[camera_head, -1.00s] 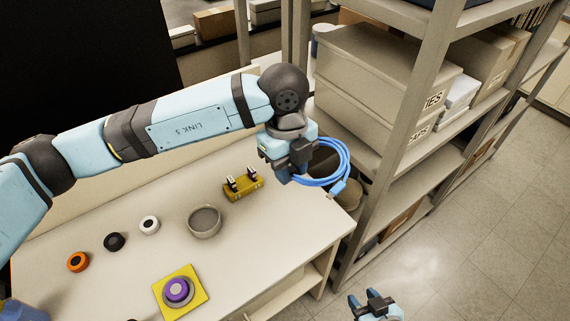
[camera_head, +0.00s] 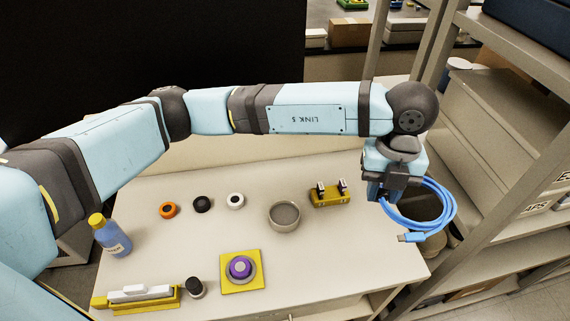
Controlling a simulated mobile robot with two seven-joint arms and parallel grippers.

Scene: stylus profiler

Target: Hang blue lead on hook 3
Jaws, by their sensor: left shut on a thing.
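The blue lead (camera_head: 447,221) is a coiled blue cable with a plug end hanging at its lower left. My left gripper (camera_head: 378,193) is shut on the coil and holds it in the air past the right end of the table. The coil hangs to the right of the fingers, in front of the shelving. No numbered hook can be made out, and hook 3 is not seen. My right gripper is not in view.
The table (camera_head: 330,265) carries a yellow block with two clips (camera_head: 330,199), a grey bowl (camera_head: 284,216), small round knobs, a purple button on a yellow plate (camera_head: 240,283) and a blue bottle (camera_head: 110,238). Metal shelving (camera_head: 425,45) with boxes stands close at right.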

